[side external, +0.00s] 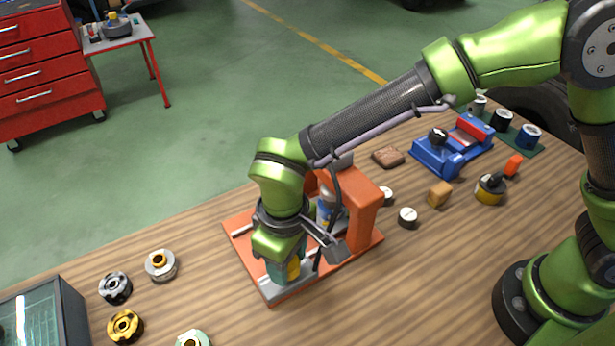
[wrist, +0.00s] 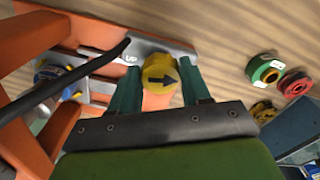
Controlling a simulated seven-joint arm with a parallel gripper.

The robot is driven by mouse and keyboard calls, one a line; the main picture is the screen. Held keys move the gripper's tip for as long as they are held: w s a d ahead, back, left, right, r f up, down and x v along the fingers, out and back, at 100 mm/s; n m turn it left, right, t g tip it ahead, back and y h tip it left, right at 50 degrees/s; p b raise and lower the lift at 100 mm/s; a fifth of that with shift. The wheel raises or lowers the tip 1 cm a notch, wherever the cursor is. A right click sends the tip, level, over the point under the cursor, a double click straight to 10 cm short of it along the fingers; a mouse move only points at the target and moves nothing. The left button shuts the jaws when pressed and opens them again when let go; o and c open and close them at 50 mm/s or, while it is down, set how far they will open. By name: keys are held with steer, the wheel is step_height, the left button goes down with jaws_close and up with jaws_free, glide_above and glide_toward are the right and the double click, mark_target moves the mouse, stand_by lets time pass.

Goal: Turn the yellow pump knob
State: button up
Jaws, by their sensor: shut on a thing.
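The yellow pump knob (wrist: 160,74) has a dark arrow on its face, pointing right in the wrist view. It sits on the grey metal plate of the orange pump stand (side external: 362,215), near an "UP" mark. My gripper (wrist: 160,88) has its two teal fingers on either side of the knob and is shut on it. In the side view, my gripper (side external: 287,268) is low over the front of the stand, and only a bit of yellow shows between the fingers.
Several round caps, including a silver one (side external: 161,265) and a gold one (side external: 126,327), lie to the left. A dark-framed case (side external: 65,310) stands at the left edge. A blue vise-like tool (side external: 452,145) and small parts lie to the right. Bare wood shows at the front right.

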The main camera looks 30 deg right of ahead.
steer(key=shift+a+m, duration=0.1)
steer(key=shift+m, duration=1)
steer(key=o, duration=1.1)
steer(key=shift+c, duration=0.2)
step_height(320, 180, up, 17)
